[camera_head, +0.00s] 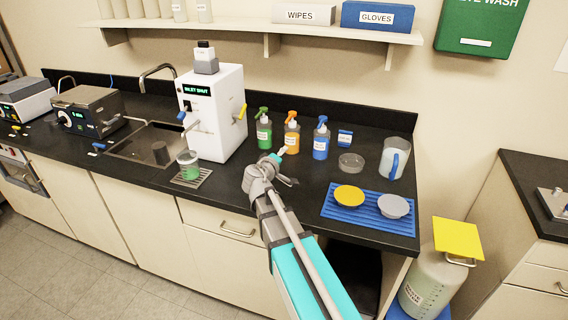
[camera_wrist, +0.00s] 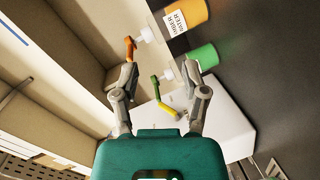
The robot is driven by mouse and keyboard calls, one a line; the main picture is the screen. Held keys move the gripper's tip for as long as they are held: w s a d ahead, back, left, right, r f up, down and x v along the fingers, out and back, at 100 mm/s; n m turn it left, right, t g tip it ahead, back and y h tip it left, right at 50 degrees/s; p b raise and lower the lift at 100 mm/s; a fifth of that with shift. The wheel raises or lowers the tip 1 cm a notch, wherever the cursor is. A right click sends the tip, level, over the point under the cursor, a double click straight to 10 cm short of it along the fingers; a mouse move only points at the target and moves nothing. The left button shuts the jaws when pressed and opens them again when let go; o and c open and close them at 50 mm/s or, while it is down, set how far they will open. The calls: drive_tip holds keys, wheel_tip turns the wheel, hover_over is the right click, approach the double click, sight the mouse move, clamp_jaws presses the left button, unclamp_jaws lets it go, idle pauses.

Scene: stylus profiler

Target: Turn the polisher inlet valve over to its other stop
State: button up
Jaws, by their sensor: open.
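The polisher (camera_head: 222,122) is a white upright box on the dark counter in the head view, with a display reading "INLET SHUT". A yellow valve lever (camera_head: 241,111) sits on its right side and points obliquely upward. In the wrist view the yellow lever (camera_wrist: 169,109) shows beside the white polisher (camera_wrist: 222,130), beyond the fingers and nearer the right one. My gripper (camera_head: 279,154) is over the counter, right of the polisher and in front of the spray bottles. In the wrist view my gripper (camera_wrist: 164,82) is open and empty, apart from the lever.
Green (camera_head: 264,132), orange (camera_head: 291,137) and blue (camera_head: 321,141) spray bottles stand behind my gripper. A beaker of green liquid (camera_head: 188,164) stands at the polisher's front. A blue tray (camera_head: 340,214) with two round pads lies right. A shelf (camera_head: 260,27) hangs above.

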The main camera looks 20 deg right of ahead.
drive_tip(key=shift+s+a+f+m+g+y+p, duration=0.1)
drive_tip(key=shift+s+f+m+g+y+p, duration=0.15)
drive_tip(key=shift+s, duration=0.35)
drive_tip(key=shift+s+f+g+y+p, duration=0.2)
drive_tip(key=shift+s+g+p, duration=0.2)
drive_tip(key=shift+s, duration=0.15)
drive_tip(key=shift+s+a+f+m+g+y+p, duration=0.1)
drive_tip(key=shift+s+f+m+g+y+p, duration=0.15)
drive_tip(key=shift+s, duration=0.35)
drive_tip(key=shift+s, duration=0.1)
